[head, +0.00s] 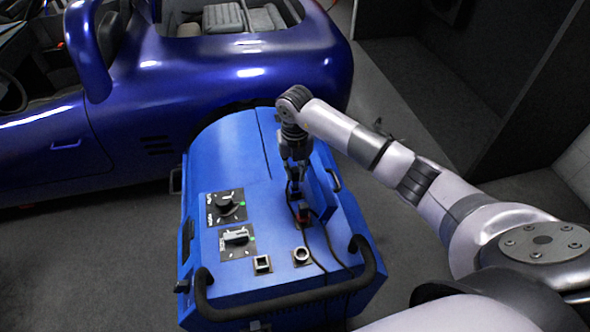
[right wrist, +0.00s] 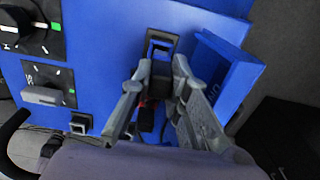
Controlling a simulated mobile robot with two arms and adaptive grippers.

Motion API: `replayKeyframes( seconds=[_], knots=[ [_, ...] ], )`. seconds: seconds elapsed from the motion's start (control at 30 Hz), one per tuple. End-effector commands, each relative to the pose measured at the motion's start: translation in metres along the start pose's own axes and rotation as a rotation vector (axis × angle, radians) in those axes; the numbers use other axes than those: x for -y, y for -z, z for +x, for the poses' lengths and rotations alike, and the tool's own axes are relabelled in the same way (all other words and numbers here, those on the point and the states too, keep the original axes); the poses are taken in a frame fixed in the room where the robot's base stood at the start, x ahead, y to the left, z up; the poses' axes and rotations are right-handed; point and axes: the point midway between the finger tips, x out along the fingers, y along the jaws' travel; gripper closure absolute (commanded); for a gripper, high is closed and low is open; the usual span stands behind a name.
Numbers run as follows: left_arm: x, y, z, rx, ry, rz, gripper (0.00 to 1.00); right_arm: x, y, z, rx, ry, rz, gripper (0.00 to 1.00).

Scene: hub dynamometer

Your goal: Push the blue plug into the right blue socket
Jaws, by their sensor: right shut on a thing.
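My right gripper (head: 296,190) points down over the top of the blue machine. Its fingertips (right wrist: 164,72) are shut on the blue plug, which is mostly hidden between the fingers. A black-framed opening with blue inside, seemingly a blue socket (right wrist: 161,44), is just beyond the fingertips in the right wrist view. Whether the plug touches it or sits in it I cannot tell. A red part (head: 302,214) and dark cables show just below the gripper. My left gripper is not in view.
The blue machine (head: 235,165) carries two switch panels, a square socket (head: 262,264), a round socket (head: 302,255) and a black front handle (head: 290,292). A raised blue panel (right wrist: 222,72) stands close right of the gripper. A blue car (head: 230,72) stands behind.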

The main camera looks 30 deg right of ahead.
Motion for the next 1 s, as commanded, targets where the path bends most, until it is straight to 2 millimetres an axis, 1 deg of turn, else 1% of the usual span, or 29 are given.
replayKeyframes(
  seconds=[0.47, 1.0],
  knots=[
    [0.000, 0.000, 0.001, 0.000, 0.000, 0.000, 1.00, 0.000, 0.000, 0.001, 0.000, 0.000, 0.000, 1.00],
    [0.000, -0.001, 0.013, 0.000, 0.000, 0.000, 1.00, 0.000, 0.000, 0.016, 0.000, 0.000, 0.000, 1.00]
  ],
)
